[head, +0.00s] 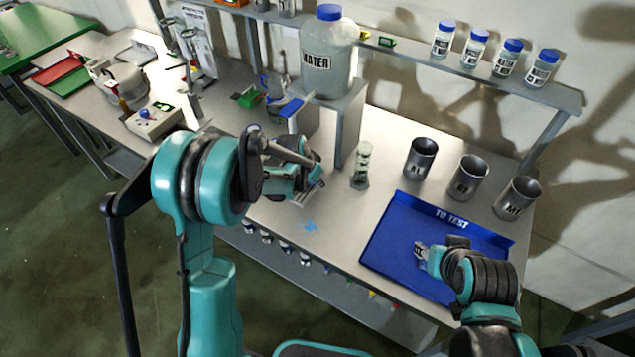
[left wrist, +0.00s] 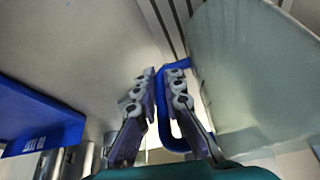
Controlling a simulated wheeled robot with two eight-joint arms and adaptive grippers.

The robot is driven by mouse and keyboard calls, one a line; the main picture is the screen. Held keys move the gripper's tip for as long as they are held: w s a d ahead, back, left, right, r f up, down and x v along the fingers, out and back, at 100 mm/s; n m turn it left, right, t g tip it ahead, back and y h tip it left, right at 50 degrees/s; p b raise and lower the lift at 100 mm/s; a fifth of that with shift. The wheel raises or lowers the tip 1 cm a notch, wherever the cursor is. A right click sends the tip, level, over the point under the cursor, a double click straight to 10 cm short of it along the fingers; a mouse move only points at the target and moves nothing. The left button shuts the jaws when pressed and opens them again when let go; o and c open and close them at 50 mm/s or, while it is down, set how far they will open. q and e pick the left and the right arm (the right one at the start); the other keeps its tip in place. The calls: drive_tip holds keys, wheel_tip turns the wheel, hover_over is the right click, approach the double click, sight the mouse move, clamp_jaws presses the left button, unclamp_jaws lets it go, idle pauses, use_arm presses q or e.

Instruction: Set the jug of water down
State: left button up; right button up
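The jug of water (head: 328,65) is a large translucent container with a blue cap and a WATER label. In the head view it appears upright on a small grey stand (head: 350,125). My left gripper (head: 312,190) shows below and in front of the stand. In the left wrist view its fingers (left wrist: 160,85) close around a blue handle (left wrist: 163,115), beside a large pale translucent body (left wrist: 245,70). The head view does not show this handle between the fingers. My right gripper (head: 421,250) is over the blue tray; its finger gap is too small to judge.
The blue TO TEST tray (head: 390,240) lies at the right of the bench. Several dark metal cups (head: 421,160) stand behind it. A small glass piece (head: 362,165) stands beside the stand. Blue-capped bottles (head: 475,48) line the rear shelf. Bare bench lies left of the tray.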

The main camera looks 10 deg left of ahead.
use_arm(q)
drive_tip(key=o, duration=0.4)
drive_tip(key=shift+r, duration=0.1)
drive_tip(key=shift+r+p, duration=0.35)
drive_tip(key=s+a+r+n+t+y+p, duration=0.1)
drive_tip(key=s+a+r+n+p, duration=0.25)
drive_tip(key=s+r, duration=1.3)
drive_tip(key=s+n, duration=0.1)
drive_tip(key=s, duration=0.2)
drive_tip(key=s+a+r+t, duration=0.1)
drive_tip(key=s, duration=0.2)
drive_tip(key=s+a+r+n+t+y, duration=0.1)
drive_tip(key=s, duration=0.2)
drive_tip(key=shift+s+r+n+b, duration=0.2)
drive_tip(key=shift+s+n+b, duration=0.15)
drive_tip(key=shift+b, duration=0.05)
